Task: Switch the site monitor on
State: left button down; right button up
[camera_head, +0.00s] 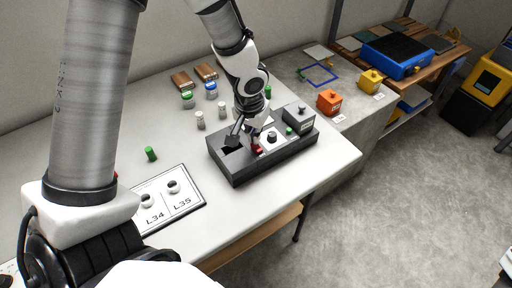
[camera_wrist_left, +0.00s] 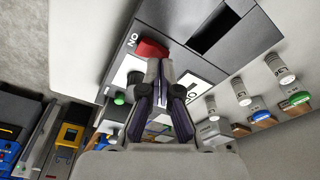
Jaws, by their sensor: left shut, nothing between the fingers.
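The site monitor appears to be the long dark grey box (camera_head: 232,171) on the white table, with a dark slot, a white panel and a black knob (camera_head: 272,137) on top. A small red switch (camera_head: 257,149) sits on it and also shows in the left wrist view (camera_wrist_left: 151,48), beside the label "ON" (camera_wrist_left: 132,40). My left gripper (camera_head: 253,140) points down at the red switch, shut and empty. In the wrist view its closed fingertips (camera_wrist_left: 158,68) are right at the switch and cover part of it; I cannot tell whether they touch. My right gripper is out of view.
Grey-capped vials (camera_head: 200,120) and green and blue ones stand behind the box. Orange (camera_head: 328,102) and yellow (camera_head: 371,81) blocks stand to the right.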

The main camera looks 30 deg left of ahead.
pick_arm(q)
jog(key=shift+f+b, duration=0.4)
jog(key=shift+f, duration=0.1)
jog(key=shift+r, duration=0.15)
notch_tip(320, 180, up, 7)
jog(key=p, duration=0.6)
dwell(0.3)
